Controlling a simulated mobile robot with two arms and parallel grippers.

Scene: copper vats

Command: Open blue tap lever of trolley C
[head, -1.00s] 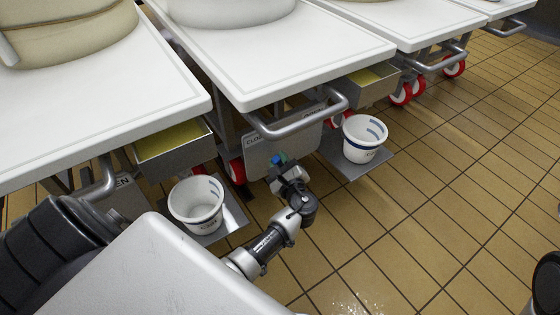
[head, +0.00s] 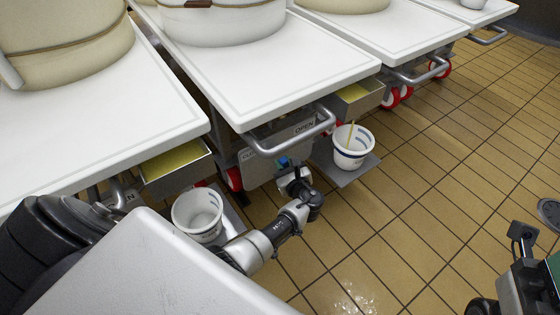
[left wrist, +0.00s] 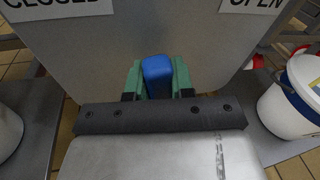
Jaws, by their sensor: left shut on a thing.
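The blue tap lever (head: 283,161) sits in front of a grey plate (head: 262,172) below the middle trolley's white top (head: 270,82). My left gripper (head: 291,174) is shut on it. In the left wrist view, the lever (left wrist: 158,76) stands between the green fingers (left wrist: 158,84), with the CLOSED sign (left wrist: 58,8) to its left and the OPEN sign (left wrist: 254,5) to its right. A thin yellow stream (head: 350,134) falls into the white bucket (head: 352,158) on the right. No trolley letter is readable. A dark and green part of my right arm (head: 524,280) shows at lower right; its fingers are not clear.
A grey handle bar (head: 290,142) arches above the lever. Another white bucket (head: 197,214) stands at left, under a yellow-filled metal trough (head: 176,166). Red wheels (head: 234,178) show under the trolley. The tiled floor (head: 420,215) at right is largely open.

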